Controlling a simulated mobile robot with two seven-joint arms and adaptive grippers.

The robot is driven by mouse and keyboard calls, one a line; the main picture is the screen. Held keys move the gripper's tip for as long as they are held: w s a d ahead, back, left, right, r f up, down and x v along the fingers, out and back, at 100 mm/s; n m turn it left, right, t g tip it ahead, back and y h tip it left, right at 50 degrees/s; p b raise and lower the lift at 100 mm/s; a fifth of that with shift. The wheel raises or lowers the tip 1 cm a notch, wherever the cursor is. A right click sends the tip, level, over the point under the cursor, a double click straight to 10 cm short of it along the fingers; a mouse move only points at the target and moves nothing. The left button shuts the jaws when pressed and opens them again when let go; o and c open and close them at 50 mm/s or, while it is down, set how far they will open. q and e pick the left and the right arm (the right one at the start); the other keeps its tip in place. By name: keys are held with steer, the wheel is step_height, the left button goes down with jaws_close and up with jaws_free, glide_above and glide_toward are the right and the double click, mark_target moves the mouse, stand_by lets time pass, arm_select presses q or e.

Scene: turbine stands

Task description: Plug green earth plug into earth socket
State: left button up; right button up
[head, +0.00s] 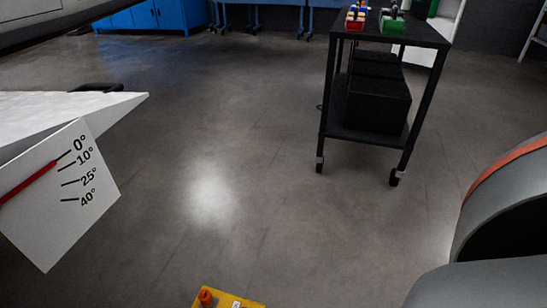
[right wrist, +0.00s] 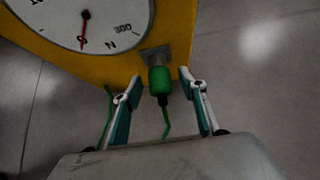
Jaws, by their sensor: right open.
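The green earth plug (right wrist: 159,80) shows in the right wrist view, up against a grey square socket (right wrist: 156,56) at the edge of a yellow box (right wrist: 115,65). The plug looks seated in the socket, though its depth cannot be told. A green cable (right wrist: 166,122) runs from the plug's lower end. My right gripper (right wrist: 161,83) is open, with one finger on each side of the plug and visible gaps between. In the head view only part of a yellow object (head: 228,300) shows at the bottom edge. My left gripper is out of view.
A round white dial (right wrist: 85,15) with a red needle is on the yellow box. In the head view a white angle-scale plate (head: 65,200) juts in at left and a grey rounded body (head: 505,220) at right. A black wheeled cart (head: 385,28) stands behind. The middle floor is clear.

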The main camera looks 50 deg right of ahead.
jaws_close()
steer(key=shift+s+d, duration=0.25)
steer(key=shift+s, duration=0.4)
steer(key=shift+s+d, duration=0.25)
steer(key=shift+s, duration=0.4)
steer(key=shift+s+d, duration=0.25)
steer(key=shift+s, duration=0.35)
